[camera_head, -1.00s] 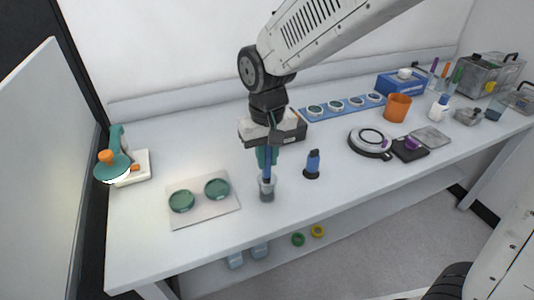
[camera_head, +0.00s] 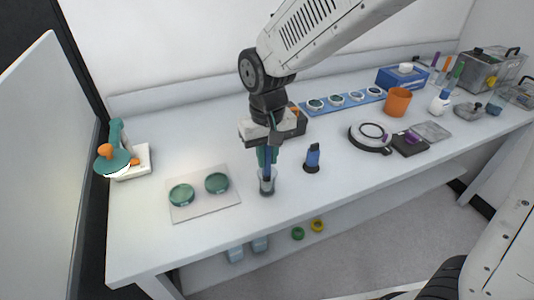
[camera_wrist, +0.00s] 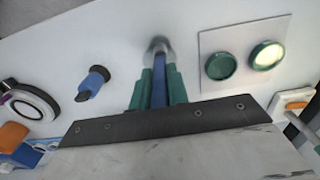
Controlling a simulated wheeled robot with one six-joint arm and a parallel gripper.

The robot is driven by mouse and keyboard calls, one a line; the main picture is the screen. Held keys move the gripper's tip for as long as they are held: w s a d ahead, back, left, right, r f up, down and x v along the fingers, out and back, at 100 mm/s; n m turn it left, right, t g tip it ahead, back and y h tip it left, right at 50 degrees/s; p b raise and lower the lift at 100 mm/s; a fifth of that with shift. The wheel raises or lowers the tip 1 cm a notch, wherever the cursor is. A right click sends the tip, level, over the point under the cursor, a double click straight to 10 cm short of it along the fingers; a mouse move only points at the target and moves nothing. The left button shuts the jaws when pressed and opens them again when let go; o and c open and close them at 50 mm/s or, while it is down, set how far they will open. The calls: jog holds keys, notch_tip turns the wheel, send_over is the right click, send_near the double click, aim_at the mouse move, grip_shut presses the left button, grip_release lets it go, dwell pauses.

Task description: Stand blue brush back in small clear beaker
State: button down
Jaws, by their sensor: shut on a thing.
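My gripper (camera_head: 267,156) points down over the front of the table, its green fingers shut on the blue brush (camera_head: 268,166). In the wrist view the blue brush (camera_wrist: 159,85) runs between the green fingers (camera_wrist: 158,88). The brush is upright, and its lower end is inside the small clear beaker (camera_head: 267,186), which stands on the table. The beaker rim (camera_wrist: 158,44) shows beyond the fingertips in the wrist view. Whether the brush touches the beaker's bottom I cannot tell.
A blue bottle-like item (camera_head: 312,158) stands close to the right of the beaker. A pale mat (camera_head: 205,208) with two green discs lies to the left. The table's front edge is near.

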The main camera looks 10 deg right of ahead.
jog(key=c, duration=1.3)
grip_release()
notch_tip(320, 180, up, 8)
jog(key=shift+f, duration=0.1)
jog(key=shift+s, duration=0.1)
jog(key=s+d+r+m, duration=0.1)
jog(key=s+d, duration=0.5)
jog(key=d, duration=0.1)
jog(key=s+d+r+m+t, duration=0.1)
jog(key=s+d, duration=0.5)
jog(key=s+d+r+m, duration=0.1)
jog(key=s+d+r, duration=0.1)
jog(key=s+d, duration=0.5)
jog(key=shift+s+d, duration=0.1)
jog(key=shift+d, duration=0.25)
